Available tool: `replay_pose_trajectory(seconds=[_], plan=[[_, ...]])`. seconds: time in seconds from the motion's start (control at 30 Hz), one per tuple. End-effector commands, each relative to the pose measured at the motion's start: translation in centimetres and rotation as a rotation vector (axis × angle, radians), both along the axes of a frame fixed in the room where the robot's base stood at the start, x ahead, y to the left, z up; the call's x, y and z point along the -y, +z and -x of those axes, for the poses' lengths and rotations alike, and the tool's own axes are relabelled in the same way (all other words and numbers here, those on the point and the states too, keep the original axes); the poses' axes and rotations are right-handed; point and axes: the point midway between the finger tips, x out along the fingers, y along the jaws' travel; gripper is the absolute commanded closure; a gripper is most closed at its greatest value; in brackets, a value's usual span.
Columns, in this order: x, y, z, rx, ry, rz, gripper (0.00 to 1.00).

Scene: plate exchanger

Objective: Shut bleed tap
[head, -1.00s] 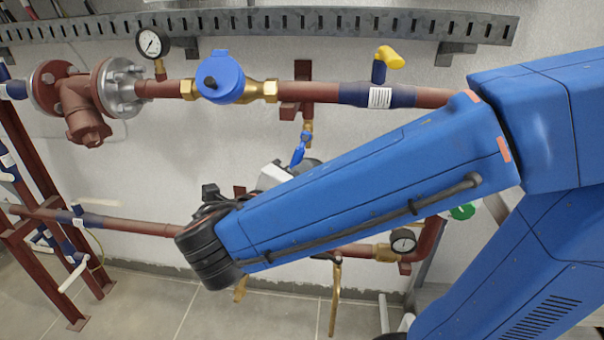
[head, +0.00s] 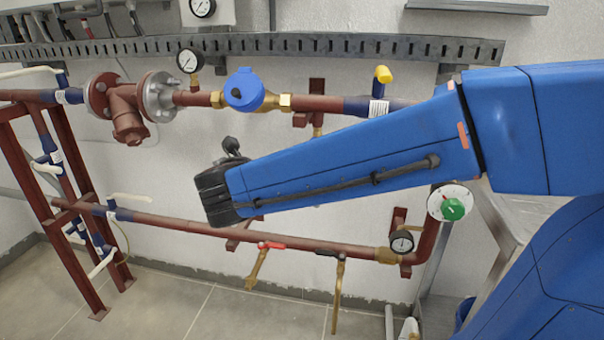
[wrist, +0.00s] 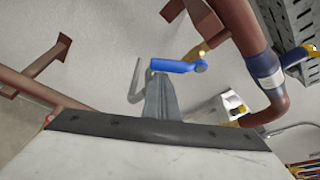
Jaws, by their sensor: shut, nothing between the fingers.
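A small tap with a blue lever (wrist: 178,66) and a brass body (wrist: 203,49) shows in the wrist view. It hangs off a red-brown pipe. My gripper (wrist: 160,76) is shut and empty, its tips right at the left end of the blue lever. I cannot tell whether they touch. In the head view my arm hides the blue lever and my fingers; only a bit of brass (head: 317,131) shows below the upper pipe. Two other taps, one with a red lever (head: 271,245) and one with a black lever (head: 330,253), hang below the lower pipe.
The upper pipe (head: 318,103) carries a blue-capped meter (head: 243,90), a pressure gauge (head: 189,61) and a yellow-handled valve (head: 382,76). A second gauge (head: 401,242) and a green knob (head: 453,209) are at lower right. A perforated tray (head: 350,45) runs along the wall above.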

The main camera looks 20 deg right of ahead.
Motion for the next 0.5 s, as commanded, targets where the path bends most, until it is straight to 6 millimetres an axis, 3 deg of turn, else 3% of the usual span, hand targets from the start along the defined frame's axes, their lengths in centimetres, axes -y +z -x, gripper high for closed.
replay_pose_trajectory(seconds=[0.5], plan=[[-1.4, 2.4, -0.8, 0.227, -0.001, -0.389, 1.00]])
